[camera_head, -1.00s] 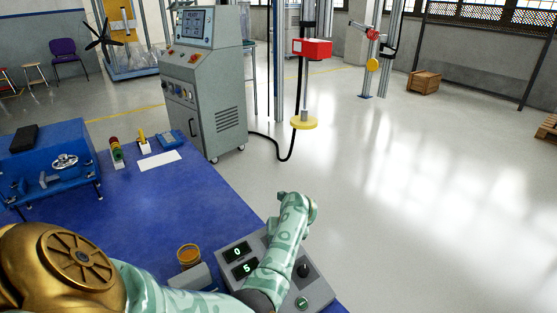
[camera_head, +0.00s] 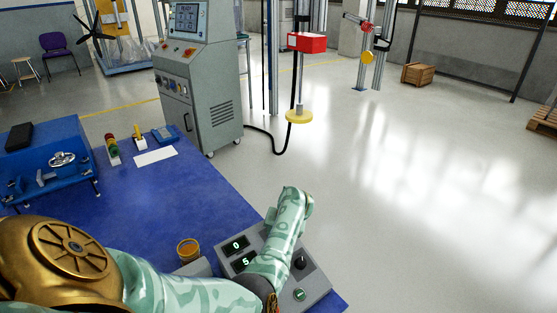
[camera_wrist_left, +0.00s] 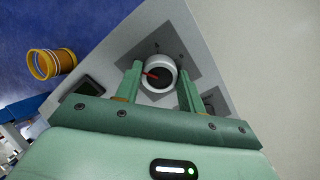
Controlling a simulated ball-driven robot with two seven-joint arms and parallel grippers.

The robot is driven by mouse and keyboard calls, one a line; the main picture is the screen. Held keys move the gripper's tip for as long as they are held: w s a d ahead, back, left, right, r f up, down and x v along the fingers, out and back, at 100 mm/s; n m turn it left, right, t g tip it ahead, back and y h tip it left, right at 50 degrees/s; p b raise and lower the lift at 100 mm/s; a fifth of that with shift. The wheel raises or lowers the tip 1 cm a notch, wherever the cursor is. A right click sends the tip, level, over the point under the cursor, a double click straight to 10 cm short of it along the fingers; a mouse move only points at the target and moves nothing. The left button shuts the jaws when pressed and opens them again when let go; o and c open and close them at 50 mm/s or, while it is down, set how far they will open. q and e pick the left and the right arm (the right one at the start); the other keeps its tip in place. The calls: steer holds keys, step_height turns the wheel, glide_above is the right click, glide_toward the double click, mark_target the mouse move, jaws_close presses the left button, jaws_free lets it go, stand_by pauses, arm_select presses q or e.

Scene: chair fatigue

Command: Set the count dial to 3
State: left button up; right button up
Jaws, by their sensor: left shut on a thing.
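A grey control box (camera_head: 318,279) sits at the front corner of the blue table. Its two small displays read 0 (camera_head: 236,245) and 5 (camera_head: 243,262). My green left arm covers much of the box in the head view and hides the gripper and dial there. In the left wrist view, my left gripper (camera_wrist_left: 160,71) is shut on a round dial (camera_wrist_left: 159,84), one finger on each side. The dial has a pale rim, a dark centre and a red pointer toward the left finger. The scale marks are too small to read. My right gripper is not in view.
A blue fixture (camera_head: 45,165) is at the table's far left. A grey console (camera_head: 200,85) stands behind.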

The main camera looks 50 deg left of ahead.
arm_select(q)
steer(key=o, duration=1)
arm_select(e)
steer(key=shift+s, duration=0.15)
arm_select(q)
steer(key=p+v, duration=0.8)
steer(key=v, duration=0.8)
steer(key=shift+r+p, duration=0.15)
steer(key=shift+p, duration=0.15)
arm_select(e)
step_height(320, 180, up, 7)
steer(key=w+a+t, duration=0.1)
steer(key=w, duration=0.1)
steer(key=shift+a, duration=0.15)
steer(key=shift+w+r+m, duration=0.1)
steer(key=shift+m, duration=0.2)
